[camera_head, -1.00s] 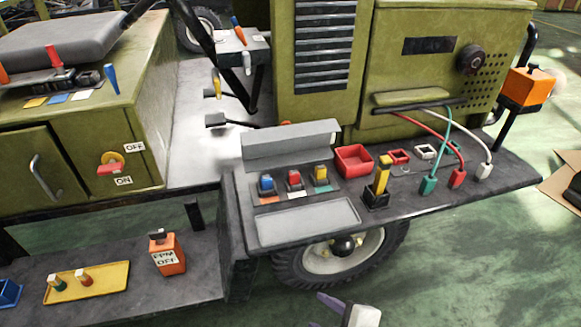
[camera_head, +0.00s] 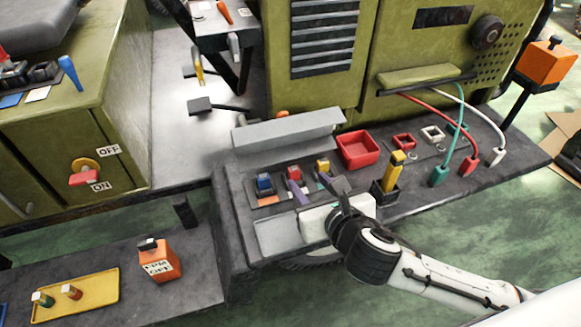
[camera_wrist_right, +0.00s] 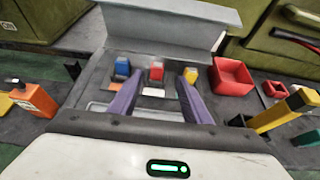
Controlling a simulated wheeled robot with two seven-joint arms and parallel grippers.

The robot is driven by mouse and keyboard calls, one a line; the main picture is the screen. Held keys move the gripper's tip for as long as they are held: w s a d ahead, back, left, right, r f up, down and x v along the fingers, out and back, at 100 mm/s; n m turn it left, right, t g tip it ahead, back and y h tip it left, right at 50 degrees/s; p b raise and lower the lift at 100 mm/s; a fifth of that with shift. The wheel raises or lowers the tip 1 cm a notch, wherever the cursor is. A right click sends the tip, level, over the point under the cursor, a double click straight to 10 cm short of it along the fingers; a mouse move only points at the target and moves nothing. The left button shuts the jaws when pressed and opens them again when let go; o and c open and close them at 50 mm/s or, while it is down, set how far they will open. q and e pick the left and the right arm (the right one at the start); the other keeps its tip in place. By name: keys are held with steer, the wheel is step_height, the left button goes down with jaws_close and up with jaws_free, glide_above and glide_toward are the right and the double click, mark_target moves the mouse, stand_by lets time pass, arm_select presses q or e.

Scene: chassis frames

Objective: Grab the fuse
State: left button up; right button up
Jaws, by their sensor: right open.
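The fuse box (camera_head: 227,205) stands on the grey shelf with its grey lid (camera_head: 287,131) raised. Three fuses stand in a row in it: blue (camera_head: 264,184), red (camera_head: 293,172) and yellow (camera_head: 322,165). My right gripper (camera_head: 309,182) is open and empty, its purple fingers pointing at the row. In the right wrist view the red fuse (camera_wrist_right: 156,73) shows between the fingertips, beyond them. The blue fuse (camera_wrist_right: 122,66) is left of the fingers, and the yellow fuse (camera_wrist_right: 191,75) is behind the right fingertip. My left gripper is not in view.
A red tray (camera_head: 358,149) sits right of the fuse box. A yellow-handled lever (camera_head: 391,173) stands near the gripper's right side. Green, red and white plugged cables lie farther right.

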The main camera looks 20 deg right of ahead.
mark_target(295, 170)
steer(key=x, duration=0.2)
steer(key=shift+w+f, duration=0.2)
steer(key=shift+w, duration=0.05)
steer(key=x, duration=0.5)
steer(key=shift+w+a, duration=0.15)
steer(key=shift+a, duration=0.15)
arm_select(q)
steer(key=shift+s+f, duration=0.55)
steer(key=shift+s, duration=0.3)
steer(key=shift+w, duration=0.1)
arm_select(e)
steer(key=c, duration=0.3)
jaws_close()
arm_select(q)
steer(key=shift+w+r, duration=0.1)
arm_select(e)
steer(key=shift+r, duration=0.1)
